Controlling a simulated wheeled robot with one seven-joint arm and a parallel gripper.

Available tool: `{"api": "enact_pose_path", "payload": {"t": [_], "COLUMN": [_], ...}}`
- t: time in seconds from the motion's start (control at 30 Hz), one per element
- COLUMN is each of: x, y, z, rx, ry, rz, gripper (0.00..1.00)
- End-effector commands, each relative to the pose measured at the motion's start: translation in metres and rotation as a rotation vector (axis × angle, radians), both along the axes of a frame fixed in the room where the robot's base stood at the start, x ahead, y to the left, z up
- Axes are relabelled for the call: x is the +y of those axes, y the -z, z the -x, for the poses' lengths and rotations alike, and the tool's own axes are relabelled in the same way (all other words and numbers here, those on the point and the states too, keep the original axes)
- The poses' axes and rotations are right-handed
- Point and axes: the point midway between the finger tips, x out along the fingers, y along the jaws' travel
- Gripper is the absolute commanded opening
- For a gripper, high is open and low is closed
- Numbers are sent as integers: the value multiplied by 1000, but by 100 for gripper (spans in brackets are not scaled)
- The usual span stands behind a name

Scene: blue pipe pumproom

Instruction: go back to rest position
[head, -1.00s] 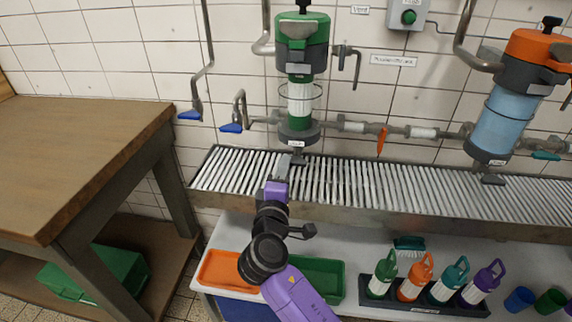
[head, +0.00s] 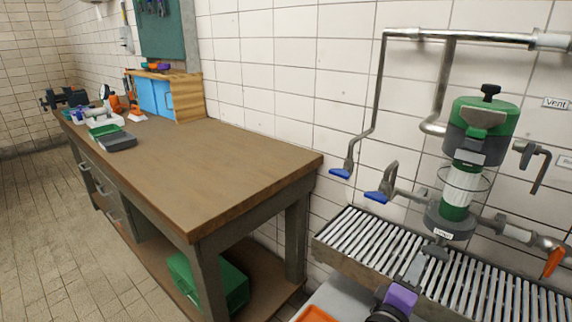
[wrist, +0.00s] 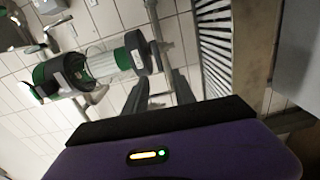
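My gripper (head: 418,264) shows at the lower right of the head view, over the slatted drain grate and below the green-topped filter housing (head: 466,165). Its purple body and part of my arm show at the bottom edge; the rest of the arm is out of frame. In the wrist view, the two dark fingers of my gripper (wrist: 160,82) stand apart with no object visible between them. The filter housing (wrist: 95,68) lies beyond the fingers in that view, with its clear section and white cartridge.
A wooden workbench (head: 200,160) fills the left, with a green box (head: 225,283) on its lower shelf and tools at its far end. The drain grate (head: 370,242) runs along the wall under blue-handled taps (head: 378,197). Floor (head: 50,230) left of the bench is clear.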

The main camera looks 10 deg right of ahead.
Motion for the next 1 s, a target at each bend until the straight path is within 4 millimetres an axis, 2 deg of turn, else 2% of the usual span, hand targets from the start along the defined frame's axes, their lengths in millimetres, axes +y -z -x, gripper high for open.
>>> {"api": "enact_pose_path", "payload": {"t": [0.13, 0.27, 0.37, 0.47, 0.57, 0.67, 0.8, 1.0], "x": [13, 36, 61, 84, 106, 127, 151, 167], "y": [-3, -9, 0, 10, 19, 24, 24, 8], "z": [-15, -31, -28, -16, 4, 33, 84, 160], "rx": [-52, -148, -205, -253, -295, -342, -415, -516], "ry": [-81, -230, -359, -466, -556, -635, -716, -758], "rz": [-34, -137, -255, -373, -499, -637, -842, -1100], "gripper": [32, 32, 32, 32, 32, 32, 32, 32]}}
